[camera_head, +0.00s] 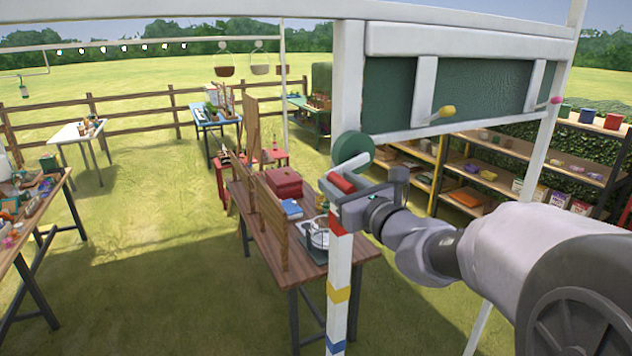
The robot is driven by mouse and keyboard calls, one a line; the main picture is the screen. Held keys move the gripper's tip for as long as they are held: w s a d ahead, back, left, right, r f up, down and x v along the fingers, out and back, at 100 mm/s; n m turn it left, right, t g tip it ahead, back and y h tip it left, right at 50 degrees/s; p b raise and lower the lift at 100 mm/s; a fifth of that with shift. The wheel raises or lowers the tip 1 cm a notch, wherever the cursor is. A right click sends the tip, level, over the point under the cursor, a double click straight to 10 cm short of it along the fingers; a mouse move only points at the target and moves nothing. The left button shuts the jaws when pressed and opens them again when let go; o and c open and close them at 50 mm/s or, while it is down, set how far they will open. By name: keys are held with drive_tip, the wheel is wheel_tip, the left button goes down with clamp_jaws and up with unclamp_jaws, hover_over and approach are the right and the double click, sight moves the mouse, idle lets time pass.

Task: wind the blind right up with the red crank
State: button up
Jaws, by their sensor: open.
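The red crank handle (341,182) sits just below a green disc (353,149) on the near white post (347,90). My gripper (347,191) reaches in from the right and is open, its fingers around or right beside the red handle. I cannot tell whether they touch it. The dark green panel (480,88), which looks like the blind, hangs under a white housing (470,42) and spans the upper part of the frame between the posts. The crank's arm is largely hidden by my gripper.
The post carries red, yellow (339,292) and blue bands. A wooden table (268,225) with a red box (284,182) stands behind the post. Shelves (500,180) stand behind my arm.

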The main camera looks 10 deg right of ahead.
clamp_jaws()
idle(1.4)
